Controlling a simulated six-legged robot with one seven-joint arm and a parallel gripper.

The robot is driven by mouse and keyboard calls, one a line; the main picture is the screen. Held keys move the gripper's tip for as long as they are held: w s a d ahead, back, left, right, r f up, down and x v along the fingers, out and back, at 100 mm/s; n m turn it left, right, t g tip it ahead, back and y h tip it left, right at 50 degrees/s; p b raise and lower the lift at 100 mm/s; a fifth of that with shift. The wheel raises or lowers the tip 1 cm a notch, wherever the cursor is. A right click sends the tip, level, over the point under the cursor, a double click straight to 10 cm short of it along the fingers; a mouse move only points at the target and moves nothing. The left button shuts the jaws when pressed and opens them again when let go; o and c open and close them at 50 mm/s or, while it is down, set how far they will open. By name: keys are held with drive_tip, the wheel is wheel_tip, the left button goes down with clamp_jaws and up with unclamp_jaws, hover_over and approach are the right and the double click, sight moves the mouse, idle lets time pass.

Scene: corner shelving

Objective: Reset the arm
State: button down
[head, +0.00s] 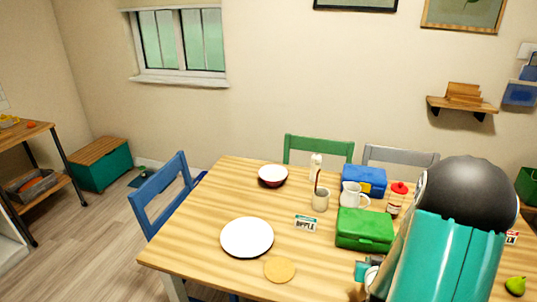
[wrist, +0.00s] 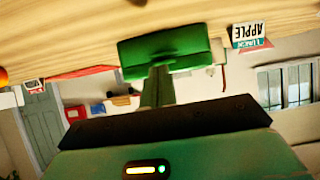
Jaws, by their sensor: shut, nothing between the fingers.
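My arm, teal with a black joint, fills the lower right of the head view and hides part of the table. In the wrist view, which looks upside down, my gripper (wrist: 158,72) is shut and empty, pointing toward a green box (wrist: 190,54). The same green box (head: 364,230) stands on the wooden table (head: 200,255) just left of my arm in the head view. Most of my gripper is hidden behind the arm there. I cannot tell the exact gap between gripper and box.
Near the green box are a blue box (head: 366,179), a white mug (head: 352,195), a red-capped bottle (head: 396,198) and an APPLE card (head: 305,223). A white plate (head: 247,237), a bowl (head: 272,175) and a round tan disc (head: 279,270) lie left. A blue chair (head: 160,200) stands beside the table.

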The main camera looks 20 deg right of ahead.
drive_tip(key=w+a+r+n+g+y, duration=0.2)
drive_tip(key=a+r+n+y, duration=0.1)
drive_tip(key=a+r, duration=1.3)
drive_tip(key=s+a+r+n+g+y, duration=0.1)
drive_tip(key=s+a+r, duration=0.4)
drive_tip(key=s+a, duration=0.2)
drive_tip(key=s+a+r+n+g+y, duration=0.1)
drive_tip(key=s+a+r+n+y, duration=0.1)
drive_tip(key=s+a+r, duration=0.3)
drive_tip(key=s+a, duration=0.2)
drive_tip(key=a, duration=0.2)
drive_tip(key=shift+r, duration=0.1)
